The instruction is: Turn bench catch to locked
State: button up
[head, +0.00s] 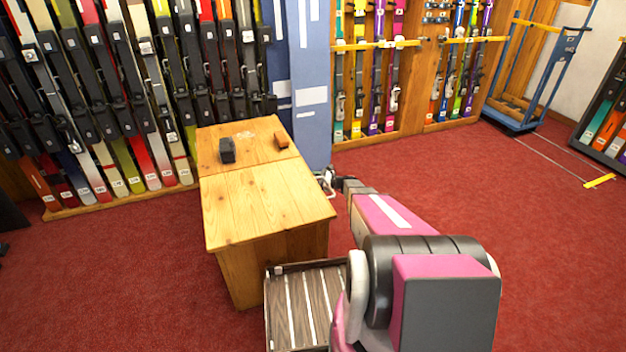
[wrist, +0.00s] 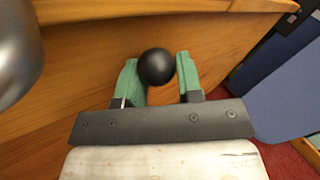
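In the wrist view a round black knob (wrist: 157,67) sits in front of the bench's wooden side. I take it to be the knob of the bench catch. My gripper (wrist: 160,76) has its two green fingers on either side of the knob, with little or no gap. I cannot tell whether both fingers press on it. In the head view my gripper (head: 329,181) is at the right side of the wooden bench (head: 262,200). The catch is hidden there, so its setting cannot be read.
A blurred silver rounded part (wrist: 15,50) is close at the wrist view's left. On the bench top are a dark block (head: 227,150) and a small brown block (head: 282,140). A blue pillar (head: 307,90) stands behind. Ski racks line the walls.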

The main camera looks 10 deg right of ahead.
grip_shut()
jog(key=shift+w+r+m+h, duration=0.15)
jog(key=shift+r+m+h, duration=0.05)
jog(key=shift+m+h, duration=0.25)
jog(key=shift+w+a+r+m+g+h, duration=0.1)
jog(key=shift+w+m+g+h, duration=0.5)
jog(key=shift+m, duration=0.3)
jog(key=shift+w+a+r+m+g+h, duration=0.15)
jog(key=shift+w+m+g+h, duration=0.25)
jog(key=shift+m+g, duration=0.4)
jog(key=shift+w+a+r+m+g+h, duration=0.1)
jog(key=shift+w+m+g+h, duration=0.4)
jog(key=shift+m, duration=0.45)
jog(key=shift+s, duration=0.1)
jog(key=o, duration=0.7)
grip_release()
